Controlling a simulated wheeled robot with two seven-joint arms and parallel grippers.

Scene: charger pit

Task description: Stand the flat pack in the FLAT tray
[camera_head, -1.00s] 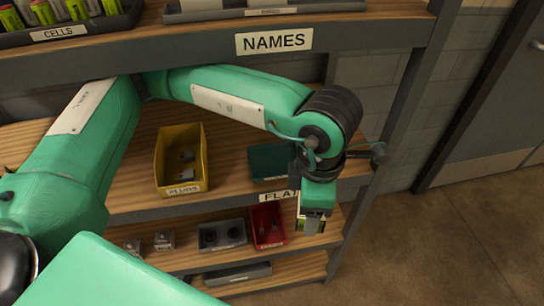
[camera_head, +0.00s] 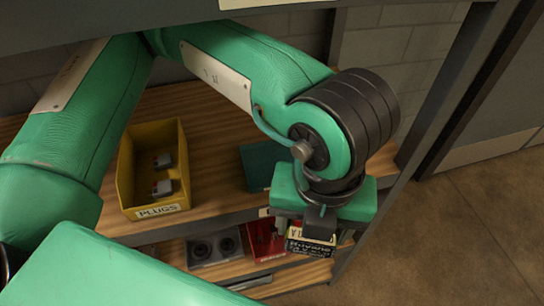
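My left gripper (camera_head: 318,222) is at the right end of the shelves, in front of the middle shelf's edge, pointing down. It is seen from above, and its fingers look closed on the flat pack (camera_head: 312,247), a small box with a black and white printed face. The pack hangs below the fingers, clear of the middle shelf board. A dark teal tray (camera_head: 256,165) stands on the middle shelf behind the gripper; its right side is hidden by my arm. The FLAT label on the shelf edge below it is mostly covered. My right gripper is not in view.
A grey tray (camera_head: 212,262) and a red bin (camera_head: 263,243) are on the shelf below. Floor is open at right.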

